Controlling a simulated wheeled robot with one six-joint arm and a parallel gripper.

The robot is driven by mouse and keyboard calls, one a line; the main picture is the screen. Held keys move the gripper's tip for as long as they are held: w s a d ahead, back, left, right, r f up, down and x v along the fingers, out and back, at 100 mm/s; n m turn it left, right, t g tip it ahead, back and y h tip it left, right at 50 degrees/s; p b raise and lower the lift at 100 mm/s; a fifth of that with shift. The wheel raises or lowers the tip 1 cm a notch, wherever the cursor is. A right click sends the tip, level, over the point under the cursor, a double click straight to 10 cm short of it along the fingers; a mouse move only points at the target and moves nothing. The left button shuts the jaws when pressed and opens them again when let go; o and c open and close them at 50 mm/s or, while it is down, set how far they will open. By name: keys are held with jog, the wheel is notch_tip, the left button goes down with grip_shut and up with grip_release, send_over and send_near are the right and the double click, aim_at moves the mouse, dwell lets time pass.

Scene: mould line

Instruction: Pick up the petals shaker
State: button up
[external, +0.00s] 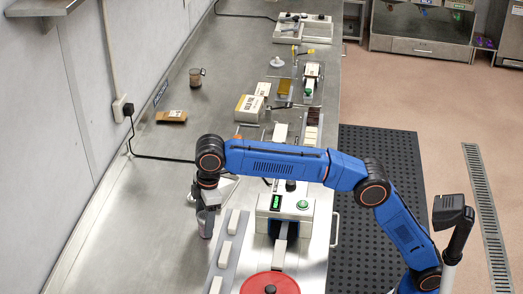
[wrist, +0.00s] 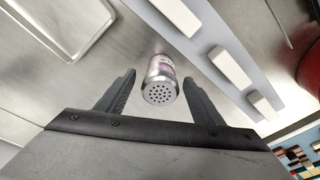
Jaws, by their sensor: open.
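The petals shaker (wrist: 160,92) shows in the wrist view with its perforated metal top towards the camera and a pinkish label on its side. My gripper (wrist: 159,76) is open, with one finger on each side of the shaker and a visible gap to each. In the external view the shaker (external: 206,225) stands on the steel counter, just below my gripper (external: 205,203), which partly hides it.
A grey strip with several pale blocks (external: 227,251) lies right of the shaker. A white machine (external: 285,211) with a red disc (external: 270,284) stands further right. A brown packet (external: 171,116) and a brown-filled jar (external: 196,77) are further back. The counter left of the shaker is clear.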

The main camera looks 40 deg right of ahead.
jog(key=shift+a+f, duration=0.2)
jog(key=shift+f, duration=1.3)
jog(key=c, duration=1.2)
